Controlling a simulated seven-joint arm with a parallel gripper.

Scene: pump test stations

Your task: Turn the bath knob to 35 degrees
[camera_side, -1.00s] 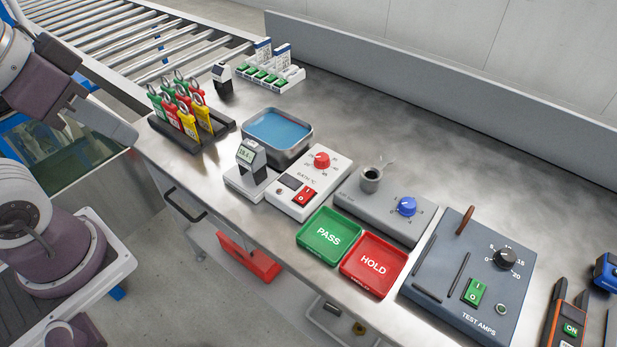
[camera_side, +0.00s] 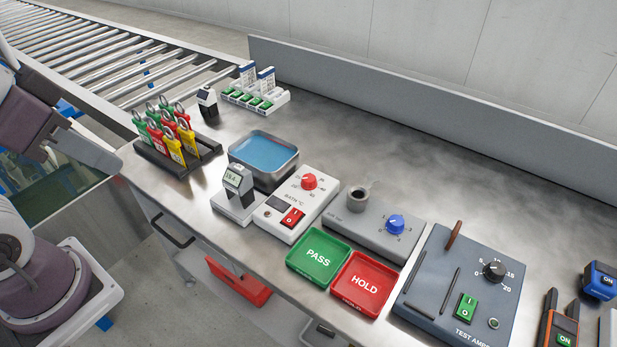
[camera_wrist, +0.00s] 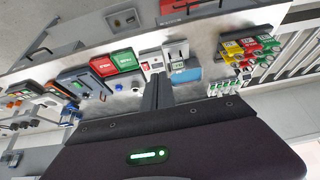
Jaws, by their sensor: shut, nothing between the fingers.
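The bath knob (camera_side: 309,181) is a round red dial on top of a white box marked BATH °C (camera_side: 275,222), in the side view. Small numbers ring it. I cannot read where it points. A red switch (camera_side: 292,217) sits on the same box. In the wrist view the white box (camera_wrist: 151,60) shows beyond my fingers, and the knob cannot be made out. My gripper (camera_side: 117,165) is at the left in the side view, well apart from the knob. In the wrist view its fingers (camera_wrist: 158,82) are together and empty.
A blue water bath (camera_side: 264,155) stands behind the box, and a thermometer display (camera_side: 236,182) beside it. PASS (camera_side: 318,253) and HOLD (camera_side: 363,284) trays lie to the right.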

